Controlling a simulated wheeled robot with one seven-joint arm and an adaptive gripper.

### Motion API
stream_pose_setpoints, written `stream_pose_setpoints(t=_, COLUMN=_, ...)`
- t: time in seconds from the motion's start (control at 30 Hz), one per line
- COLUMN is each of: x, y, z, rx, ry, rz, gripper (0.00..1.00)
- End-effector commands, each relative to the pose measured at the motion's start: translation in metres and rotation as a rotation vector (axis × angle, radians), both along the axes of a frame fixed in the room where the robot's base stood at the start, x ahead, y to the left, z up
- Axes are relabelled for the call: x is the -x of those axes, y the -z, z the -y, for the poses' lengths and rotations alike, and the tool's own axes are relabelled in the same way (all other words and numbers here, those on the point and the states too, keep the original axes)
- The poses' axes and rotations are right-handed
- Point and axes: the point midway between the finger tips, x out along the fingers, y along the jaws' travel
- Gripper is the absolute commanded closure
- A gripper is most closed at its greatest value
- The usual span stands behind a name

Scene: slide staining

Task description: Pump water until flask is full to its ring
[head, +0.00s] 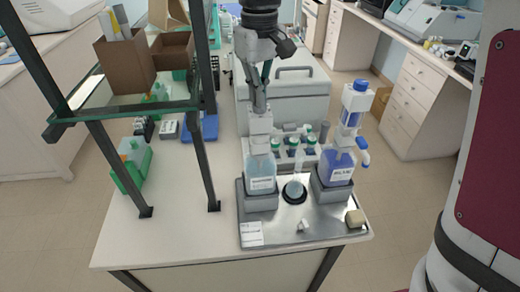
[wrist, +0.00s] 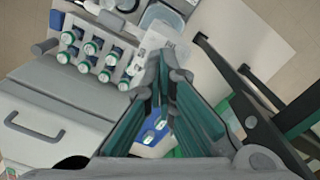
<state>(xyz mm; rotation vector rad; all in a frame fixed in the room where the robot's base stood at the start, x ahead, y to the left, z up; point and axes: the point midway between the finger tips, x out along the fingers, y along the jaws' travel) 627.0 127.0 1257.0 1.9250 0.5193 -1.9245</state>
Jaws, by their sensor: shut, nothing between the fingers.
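My gripper (head: 259,108) points straight down with its fingers shut and empty. Its tips are at or just above the white pump top (head: 260,125) of the left bottle; I cannot tell whether they touch. The left bottle (head: 261,172) holds pale blue liquid and stands in a grey holder. The small flask (head: 294,189) stands upright on a black round base between the two bottles. Its liquid level and ring are too small to make out. The right bottle (head: 338,167) holds violet-blue liquid. In the wrist view, the shut fingers (wrist: 168,68) fill the middle.
Green-capped vials (head: 292,145) stand in a rack behind, before a grey box (head: 288,95). A dark-framed shelf (head: 125,110) rises at left. The table's front left is clear.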

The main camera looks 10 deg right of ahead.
Motion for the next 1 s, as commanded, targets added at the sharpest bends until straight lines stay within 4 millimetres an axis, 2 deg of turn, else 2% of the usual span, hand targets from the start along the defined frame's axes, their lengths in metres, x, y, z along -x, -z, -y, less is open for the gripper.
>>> stream_pose_setpoints(t=0.77, x=0.001, y=0.004, z=0.0, rx=0.001, ry=0.0, rz=-0.006, gripper=1.0)
stream_pose_setpoints(t=1.0, x=0.001, y=-0.008, z=0.0, rx=0.001, ry=0.0, rz=-0.004, gripper=1.0)
